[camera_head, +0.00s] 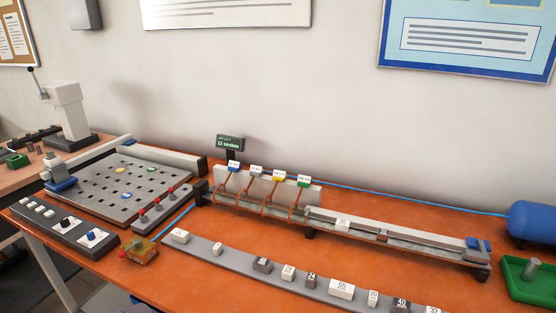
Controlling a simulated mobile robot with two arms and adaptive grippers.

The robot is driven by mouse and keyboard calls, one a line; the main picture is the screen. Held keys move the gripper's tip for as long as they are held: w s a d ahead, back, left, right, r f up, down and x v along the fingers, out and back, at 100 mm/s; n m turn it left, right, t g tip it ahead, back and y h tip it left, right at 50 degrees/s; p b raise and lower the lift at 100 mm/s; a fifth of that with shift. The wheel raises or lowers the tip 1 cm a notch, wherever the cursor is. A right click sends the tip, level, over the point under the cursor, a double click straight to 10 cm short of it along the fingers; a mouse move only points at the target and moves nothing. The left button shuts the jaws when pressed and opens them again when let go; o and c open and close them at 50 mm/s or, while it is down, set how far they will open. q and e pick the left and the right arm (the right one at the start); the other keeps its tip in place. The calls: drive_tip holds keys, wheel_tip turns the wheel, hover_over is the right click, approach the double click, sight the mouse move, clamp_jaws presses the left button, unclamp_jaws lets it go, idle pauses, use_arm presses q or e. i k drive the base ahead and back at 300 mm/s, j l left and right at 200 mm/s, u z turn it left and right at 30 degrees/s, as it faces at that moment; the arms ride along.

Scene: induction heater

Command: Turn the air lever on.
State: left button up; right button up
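I cannot tell for certain which part is the air lever. A small brass-yellow block (142,252) with a red end (122,253) sits near the table's front edge at the left, and a blue line (175,216) runs from near it toward the track. A grey strip with red-knobbed levers (157,203) stands just behind it. A blue tank (534,221) lies at the far right, with a blue hose (400,198) running to it along the back. Neither of my grippers is in view.
A long track (385,238) with coils and coloured tags crosses the orange table (245,235). A grey rail (215,262) with numbered blocks lies in front. A perforated plate (95,195) and control panel (62,232) stand left, a green tray (520,285) right. Bare table shows between track and rail.

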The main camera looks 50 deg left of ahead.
sight(137, 242)
drive_tip(key=u, duration=2.6)
